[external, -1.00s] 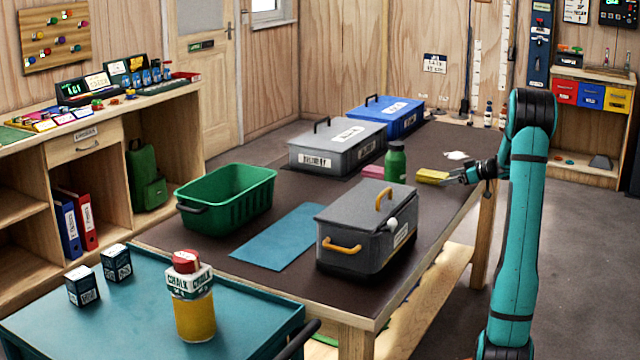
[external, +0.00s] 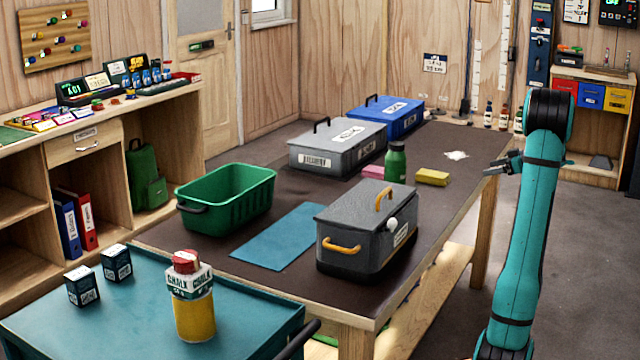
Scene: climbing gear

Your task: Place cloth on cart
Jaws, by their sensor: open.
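A yellow block-shaped piece (external: 432,178), a folded cloth or a sponge, lies on the dark workbench (external: 300,190) near its right edge. A smaller pink piece (external: 373,172) lies left of it, partly behind a green bottle (external: 396,163). A crumpled white patch (external: 456,155) lies behind the yellow piece; I cannot tell whether it is cloth. My gripper (external: 492,168) is open and empty at the bench's right edge, apart from the yellow piece. The teal-topped cart (external: 130,320) stands at the front left.
The bench holds a grey toolbox (external: 365,232), a green bin (external: 228,200), a blue mat (external: 278,238), and grey and blue cases (external: 336,148).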

